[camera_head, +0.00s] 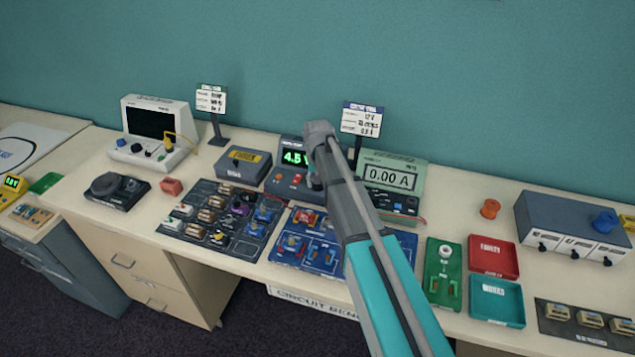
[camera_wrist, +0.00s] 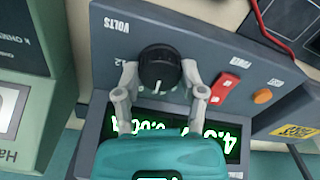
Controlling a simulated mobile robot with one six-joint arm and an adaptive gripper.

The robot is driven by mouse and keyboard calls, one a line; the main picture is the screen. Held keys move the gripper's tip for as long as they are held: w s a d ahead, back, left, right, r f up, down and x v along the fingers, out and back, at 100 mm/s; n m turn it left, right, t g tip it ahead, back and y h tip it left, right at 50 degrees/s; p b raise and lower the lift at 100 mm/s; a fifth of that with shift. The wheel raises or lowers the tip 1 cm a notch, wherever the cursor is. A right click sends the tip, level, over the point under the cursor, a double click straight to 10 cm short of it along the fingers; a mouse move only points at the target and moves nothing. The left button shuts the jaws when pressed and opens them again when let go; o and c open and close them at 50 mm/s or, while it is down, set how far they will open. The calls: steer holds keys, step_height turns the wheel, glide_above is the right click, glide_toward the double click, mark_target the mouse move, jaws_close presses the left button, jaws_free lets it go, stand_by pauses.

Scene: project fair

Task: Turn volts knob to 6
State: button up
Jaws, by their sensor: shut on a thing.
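The power supply (camera_head: 288,187) is a dark grey box at the middle back of the bench. Its green display (camera_head: 294,158) reads 4.5 V. The wrist view shows the box upside down, with the black volts knob (camera_wrist: 158,64) beside the printed word VOLTS. The knob's white pointer line faces the display side. My gripper (camera_wrist: 160,70) is shut on the knob, with one finger at each side. In the head view my arm hides the knob and the right part of the display.
A red switch (camera_wrist: 224,89) and an orange button (camera_wrist: 263,97) sit beside the knob. A green meter (camera_head: 395,160) reading 0.00 A stands right of the supply. A sign (camera_head: 361,120) stands behind. A blue circuit board (camera_head: 285,250) lies in front.

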steer(key=shift+m, duration=2)
steer(key=o, duration=1.1)
steer(key=shift+o, duration=0.2)
